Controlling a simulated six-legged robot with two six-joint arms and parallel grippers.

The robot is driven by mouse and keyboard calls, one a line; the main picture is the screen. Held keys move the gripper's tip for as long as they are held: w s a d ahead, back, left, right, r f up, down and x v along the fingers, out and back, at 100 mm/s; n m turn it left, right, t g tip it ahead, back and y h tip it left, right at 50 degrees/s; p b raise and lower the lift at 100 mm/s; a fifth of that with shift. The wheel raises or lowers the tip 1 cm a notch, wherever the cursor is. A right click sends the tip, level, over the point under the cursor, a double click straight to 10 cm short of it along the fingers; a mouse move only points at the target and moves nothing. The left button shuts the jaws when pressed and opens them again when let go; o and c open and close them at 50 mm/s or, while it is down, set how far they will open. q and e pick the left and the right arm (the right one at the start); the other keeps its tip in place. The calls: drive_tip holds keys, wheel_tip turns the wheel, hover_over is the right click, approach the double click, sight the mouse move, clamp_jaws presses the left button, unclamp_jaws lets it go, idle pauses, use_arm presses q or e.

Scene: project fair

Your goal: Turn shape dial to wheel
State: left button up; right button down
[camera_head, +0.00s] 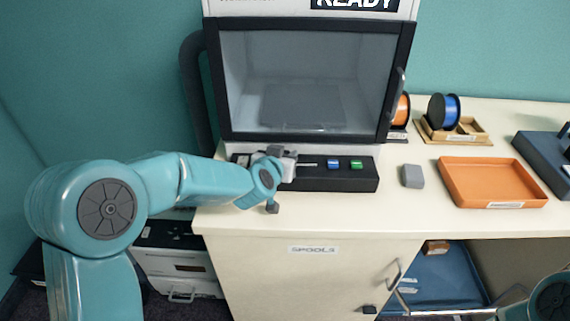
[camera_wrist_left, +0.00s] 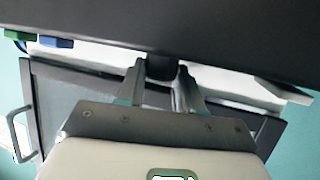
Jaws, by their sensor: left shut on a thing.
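My left gripper (camera_head: 284,162) is at the left part of the black control panel (camera_head: 345,183) below the machine's window. In the left wrist view my left gripper (camera_wrist_left: 162,85) has its two fingers on either side of a dark knob, the shape dial (camera_wrist_left: 160,67), and is shut on it. The gripper hides the dial in the head view, and its pointer and marks cannot be read. A blue button (camera_head: 333,164) and a green button (camera_head: 356,165) sit to the right on the panel. My right gripper is not in view.
The machine (camera_head: 213,90) has a closed window door and a READY display. A grey block (camera_head: 412,176), an orange tray (camera_head: 492,204) and orange and blue spools (camera_head: 444,110) stand to the right. The counter front has a SPOOLS cupboard (camera_head: 300,280).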

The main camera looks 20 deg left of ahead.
use_arm(q)
drive_tip(key=shift+m+h+b, duration=0.3)
drive_tip(key=shift+h+b, duration=0.1)
drive_tip(key=o, duration=0.8)
drive_tip(key=shift+c, duration=0.2)
drive_tip(key=shift+s+r, duration=0.1)
drive_tip(key=d+p+v, duration=0.1)
drive_tip(key=v, duration=1.5)
drive_tip(key=shift+a, duration=0.5)
